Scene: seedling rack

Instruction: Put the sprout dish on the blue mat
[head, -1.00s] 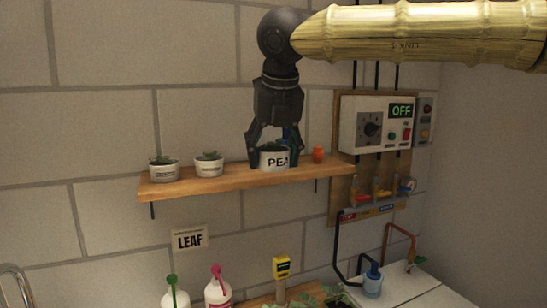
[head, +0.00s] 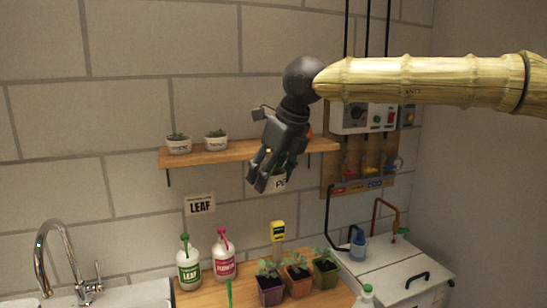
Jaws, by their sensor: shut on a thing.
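My gripper (head: 264,184) is shut on a white sprout dish (head: 280,183) with dark lettering that begins with "P". The dish is in front of and just below the wooden wall shelf (head: 227,156), clear of it. The gripper's fingers cover much of the dish, and its contents are mostly hidden. Two similar white dishes with small plants, a left one (head: 178,147) and a right one (head: 216,143), stand on the left part of the shelf. I see no blue mat in this view.
Below is a wooden counter (head: 205,298) with a LEAF bottle (head: 189,269), a pink-labelled bottle (head: 224,261), a yellow meter (head: 278,231) and several potted seedlings (head: 297,282). A sink tap (head: 55,250) stands left. A white lidded cabinet (head: 400,275) stands right.

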